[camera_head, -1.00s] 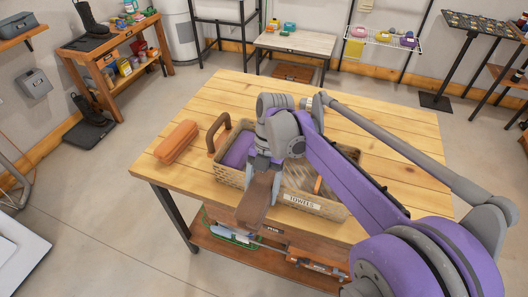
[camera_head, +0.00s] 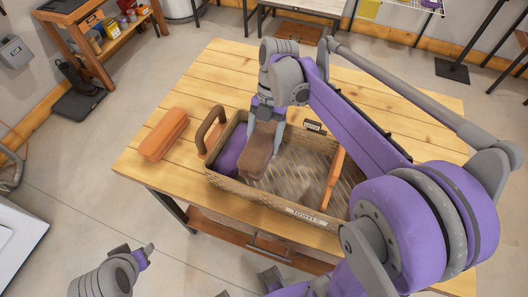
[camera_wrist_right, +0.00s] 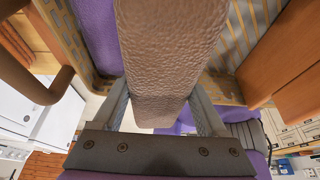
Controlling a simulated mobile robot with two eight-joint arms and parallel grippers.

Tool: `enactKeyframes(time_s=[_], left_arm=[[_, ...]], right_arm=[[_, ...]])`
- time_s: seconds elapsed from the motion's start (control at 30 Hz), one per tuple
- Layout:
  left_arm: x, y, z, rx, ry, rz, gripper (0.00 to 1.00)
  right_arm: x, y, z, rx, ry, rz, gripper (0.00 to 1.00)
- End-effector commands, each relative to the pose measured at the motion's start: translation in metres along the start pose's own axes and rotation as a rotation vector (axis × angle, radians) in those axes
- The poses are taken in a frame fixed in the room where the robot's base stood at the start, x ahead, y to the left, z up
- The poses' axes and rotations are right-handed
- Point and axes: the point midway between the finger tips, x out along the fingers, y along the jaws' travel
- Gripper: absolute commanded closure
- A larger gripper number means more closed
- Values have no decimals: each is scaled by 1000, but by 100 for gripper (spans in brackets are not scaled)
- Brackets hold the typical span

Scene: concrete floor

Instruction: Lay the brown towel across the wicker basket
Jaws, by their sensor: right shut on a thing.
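The brown towel (camera_head: 258,150) is a folded, textured strip gripped by my right gripper (camera_head: 264,118). It hangs within the left half of the wicker basket's opening; whether it touches the basket bottom is unclear. In the right wrist view the towel (camera_wrist_right: 168,55) lies between the two fingers and fills the middle. The wicker basket (camera_head: 285,206) stands on the wooden table with a label on its front. A purple towel (camera_head: 229,156) lies at its left end, beside the brown one. What looks like my left gripper (camera_head: 135,255) is small at the lower left, away from the table.
A brown arched handle (camera_head: 203,130) rises at the basket's left end. An orange-brown slat (camera_head: 334,178) stands across the basket's right part. The table's back left is clear.

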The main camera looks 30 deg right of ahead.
Motion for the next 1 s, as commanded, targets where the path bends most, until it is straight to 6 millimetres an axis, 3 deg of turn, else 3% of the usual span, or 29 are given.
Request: enactKeyframes(time_s=[0.13,0.4,0.73,1.0], left_arm=[[1,0,1,0,-1,0,50],[4,0,4,0,-4,0,50],[7,0,7,0,-5,0,50],[7,0,7,0,-6,0,50]], right_arm=[[6,0,2,0,0,0,90],[50,0,21,0,0,0,90],[86,0,36,0,0,0,90],[93,0,38,0,0,0,90]])
